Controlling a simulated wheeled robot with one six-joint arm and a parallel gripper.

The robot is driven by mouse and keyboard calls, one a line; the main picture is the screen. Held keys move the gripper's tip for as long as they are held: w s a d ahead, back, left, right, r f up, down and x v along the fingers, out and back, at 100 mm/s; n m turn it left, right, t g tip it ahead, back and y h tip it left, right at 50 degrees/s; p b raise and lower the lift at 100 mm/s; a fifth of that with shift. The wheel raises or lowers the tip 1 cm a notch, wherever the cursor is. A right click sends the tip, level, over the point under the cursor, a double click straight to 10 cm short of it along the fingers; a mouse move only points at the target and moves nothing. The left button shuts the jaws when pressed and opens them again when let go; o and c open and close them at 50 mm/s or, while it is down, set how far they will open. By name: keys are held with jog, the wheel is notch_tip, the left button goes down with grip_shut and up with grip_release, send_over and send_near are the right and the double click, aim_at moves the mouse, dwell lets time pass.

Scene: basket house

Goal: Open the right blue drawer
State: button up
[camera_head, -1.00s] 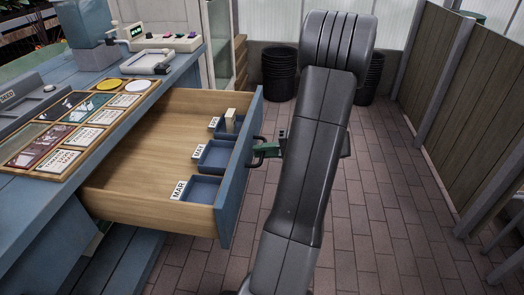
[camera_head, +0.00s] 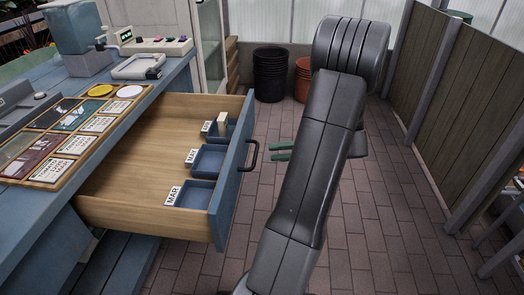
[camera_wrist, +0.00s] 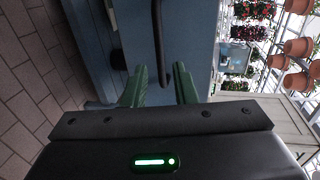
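The blue drawer (camera_head: 232,178) is pulled far out from the blue counter, and its wooden inside shows. Its black handle (camera_head: 252,155) is on the front face. My gripper (camera_head: 282,152) is to the right of the handle, apart from it, with its two green fingers spread and nothing between them. In the wrist view my gripper (camera_wrist: 160,88) has its fingers apart, and the handle (camera_wrist: 160,45) stands beyond the tips in front of the blue drawer front (camera_wrist: 190,35). My arm hides part of the floor behind it.
Black pots (camera_head: 270,75) stand at the back. A wooden fence (camera_head: 462,100) runs along the right. Brick floor (camera_head: 395,230) is free between.

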aim_at(255, 153)
jog(key=p+v, duration=0.1)
jog(key=v, duration=0.5)
jog(key=shift+d, duration=0.3)
jog(key=shift+a, duration=0.1)
jog(key=b+x, duration=0.2)
jog(key=x, duration=1.1)
jog(key=shift+w+a+b, duration=0.1)
jog(key=shift+a+b, duration=0.3)
jog(key=shift+a, duration=0.05)
